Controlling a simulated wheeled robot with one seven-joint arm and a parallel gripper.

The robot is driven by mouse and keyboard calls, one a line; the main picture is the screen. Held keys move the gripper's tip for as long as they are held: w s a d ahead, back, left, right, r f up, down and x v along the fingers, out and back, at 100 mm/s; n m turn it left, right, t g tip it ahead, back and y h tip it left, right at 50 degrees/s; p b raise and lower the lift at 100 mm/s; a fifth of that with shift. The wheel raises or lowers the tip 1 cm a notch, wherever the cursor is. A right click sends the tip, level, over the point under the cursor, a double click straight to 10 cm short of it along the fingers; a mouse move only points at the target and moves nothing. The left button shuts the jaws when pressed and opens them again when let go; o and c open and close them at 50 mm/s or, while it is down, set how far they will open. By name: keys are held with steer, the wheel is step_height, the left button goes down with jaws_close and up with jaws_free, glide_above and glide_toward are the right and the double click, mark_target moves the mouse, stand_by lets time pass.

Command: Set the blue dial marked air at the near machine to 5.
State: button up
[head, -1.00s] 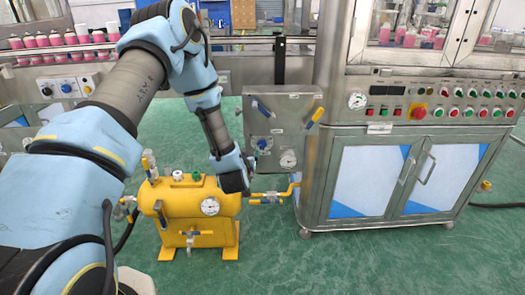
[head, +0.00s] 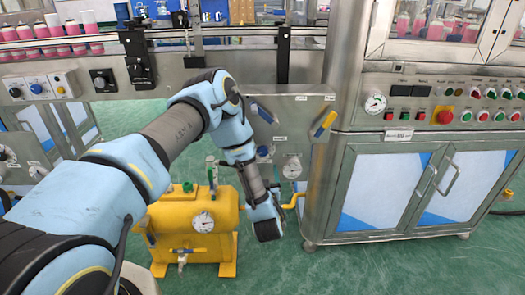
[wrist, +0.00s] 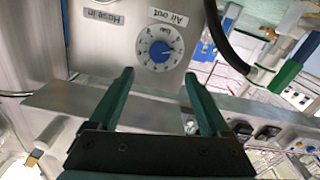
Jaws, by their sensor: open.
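In the wrist view, a blue dial (wrist: 160,50) with a white numbered ring sits on a grey metal panel beside a label reading "Air out", seen upside down. The numbers are too small to read surely. My gripper (wrist: 161,76) is open and empty, its two green fingers pointing toward the panel below the dial in the picture, apart from it. In the head view, a blue dial (head: 263,151) shows on the panel of the near machine (head: 300,110), left of a round gauge (head: 293,167). My gripper (head: 268,230) hangs lower; its fingers are not clear there.
A yellow tank (head: 190,218) with a gauge and valves stands close left of my gripper. A yellow-handled valve (head: 323,124) sticks out from the panel. A steel cabinet (head: 390,190) stands at right. A black hose (wrist: 222,35) runs beside the dial in the wrist view.

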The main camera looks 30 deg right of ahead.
mark_target(263, 152)
steer(key=x, duration=1)
steer(key=shift+w+d, duration=0.2)
steer(key=shift+w, duration=0.15)
jaws_close()
